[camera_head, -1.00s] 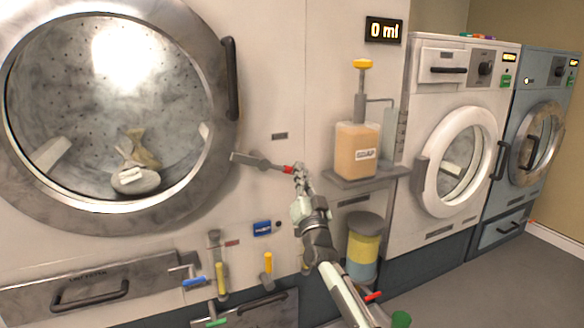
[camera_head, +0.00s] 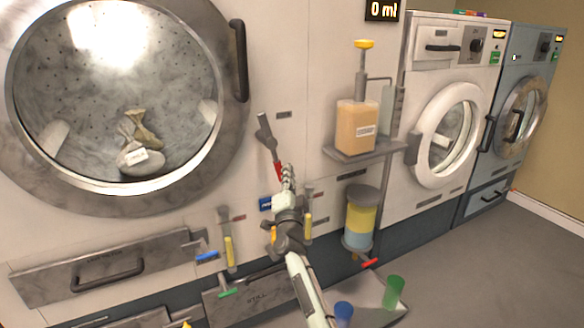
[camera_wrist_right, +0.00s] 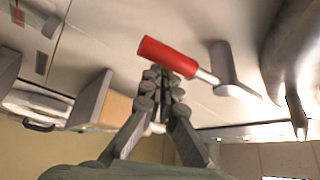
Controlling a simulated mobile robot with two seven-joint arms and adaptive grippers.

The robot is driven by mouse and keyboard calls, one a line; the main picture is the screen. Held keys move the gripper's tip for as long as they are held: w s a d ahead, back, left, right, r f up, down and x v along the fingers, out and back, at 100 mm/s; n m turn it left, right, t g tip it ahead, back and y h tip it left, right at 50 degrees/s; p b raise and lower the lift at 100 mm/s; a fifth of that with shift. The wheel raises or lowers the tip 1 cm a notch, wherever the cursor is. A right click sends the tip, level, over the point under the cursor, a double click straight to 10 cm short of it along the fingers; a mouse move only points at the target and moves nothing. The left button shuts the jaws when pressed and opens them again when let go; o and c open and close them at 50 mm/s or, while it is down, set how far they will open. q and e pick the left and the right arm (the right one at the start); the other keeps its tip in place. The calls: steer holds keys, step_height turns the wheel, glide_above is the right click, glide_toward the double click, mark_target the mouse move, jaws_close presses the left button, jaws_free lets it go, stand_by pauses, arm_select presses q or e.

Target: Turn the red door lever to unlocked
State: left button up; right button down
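The red door lever (camera_head: 278,170) is a grey bar with a red grip, mounted on the white machine panel right of the big round drum door. It slants steeply down and to the right from its grey pivot end (camera_head: 264,124). My right gripper (camera_head: 287,180) is at the lever's lower end. In the right wrist view the red grip (camera_wrist_right: 167,57) lies across the tips of my gripper fingers (camera_wrist_right: 161,82). The fingers are closed together, and the grip does not appear pinched between them. My left gripper is not in view.
The drum door (camera_head: 238,62) is shut, with a sack inside. A soap dispenser (camera_head: 357,127) stands on a shelf to the right. Below are a blue-and-yellow canister (camera_head: 359,222), small valve levers (camera_head: 229,250) and cups (camera_head: 394,292). Floor is clear at the right.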

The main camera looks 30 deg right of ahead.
steer(key=shift+a+f, duration=0.3)
steer(key=shift+a, duration=0.6)
